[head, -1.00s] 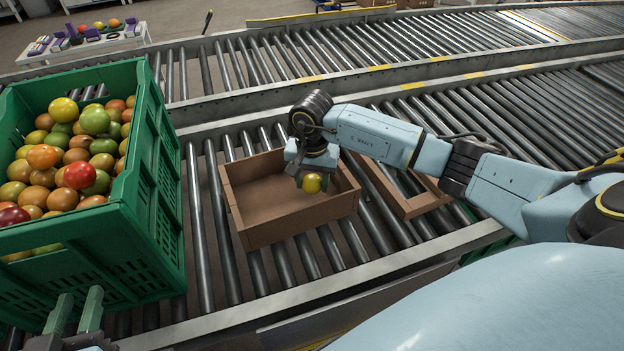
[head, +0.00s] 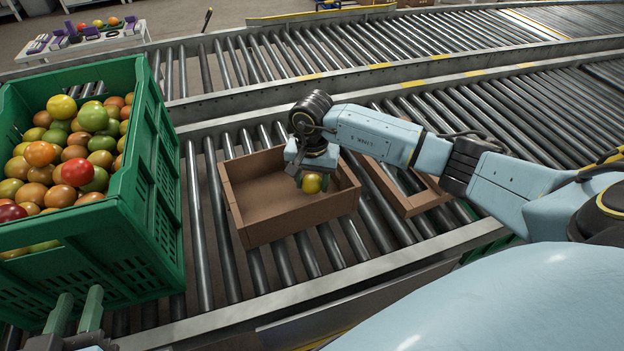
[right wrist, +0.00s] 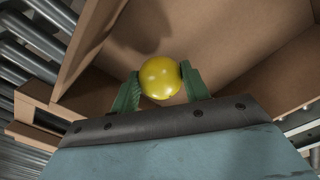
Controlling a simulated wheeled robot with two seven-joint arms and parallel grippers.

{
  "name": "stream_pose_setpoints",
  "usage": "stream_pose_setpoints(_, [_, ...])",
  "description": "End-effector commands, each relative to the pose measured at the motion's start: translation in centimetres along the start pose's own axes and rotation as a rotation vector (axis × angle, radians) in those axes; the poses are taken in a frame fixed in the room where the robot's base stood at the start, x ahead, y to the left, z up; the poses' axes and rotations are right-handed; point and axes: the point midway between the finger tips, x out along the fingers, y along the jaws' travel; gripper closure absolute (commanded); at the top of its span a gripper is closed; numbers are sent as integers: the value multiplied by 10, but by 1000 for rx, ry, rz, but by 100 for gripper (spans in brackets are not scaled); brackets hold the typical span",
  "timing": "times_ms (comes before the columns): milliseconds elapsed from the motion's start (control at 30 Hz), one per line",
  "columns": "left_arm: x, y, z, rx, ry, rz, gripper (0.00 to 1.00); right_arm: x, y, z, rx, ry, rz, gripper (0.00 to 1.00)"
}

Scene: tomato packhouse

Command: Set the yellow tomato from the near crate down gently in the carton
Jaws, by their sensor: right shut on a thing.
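The yellow tomato (head: 312,183) is between the green fingers of my right gripper (head: 311,181), at the right part of the open cardboard carton (head: 275,229). In the right wrist view the yellow tomato (right wrist: 160,77) is gripped from both sides by the right gripper (right wrist: 160,85), with the carton's bare inside (right wrist: 215,40) around it. I cannot tell whether the tomato touches the carton floor. No other tomato shows in the carton. My left gripper (head: 75,312) is at the bottom left, its two fingers apart and empty, in front of the green crate.
The green crate (head: 150,165) at the left is full of red, orange, green and yellow tomatoes. A second carton (head: 425,203) stands right of the first, partly behind my right arm. Both cartons rest on a roller conveyor (head: 205,230). A table (head: 90,45) with tomatoes stands at the far left.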

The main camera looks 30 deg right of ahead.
Motion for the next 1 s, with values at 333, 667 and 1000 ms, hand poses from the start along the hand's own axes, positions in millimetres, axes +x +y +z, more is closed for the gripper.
stream_pose_setpoints(333, [1,0,5,0,0,0,72,5,0,0,1,1,-1,65])
stream_pose_setpoints(667, [1,0,5,0,0,0,72,5,0,0,1,1,-1,50])
stream_pose_setpoints(1000, [1,0,5,0,0,0,72,5,0,0,1,1,0,29])
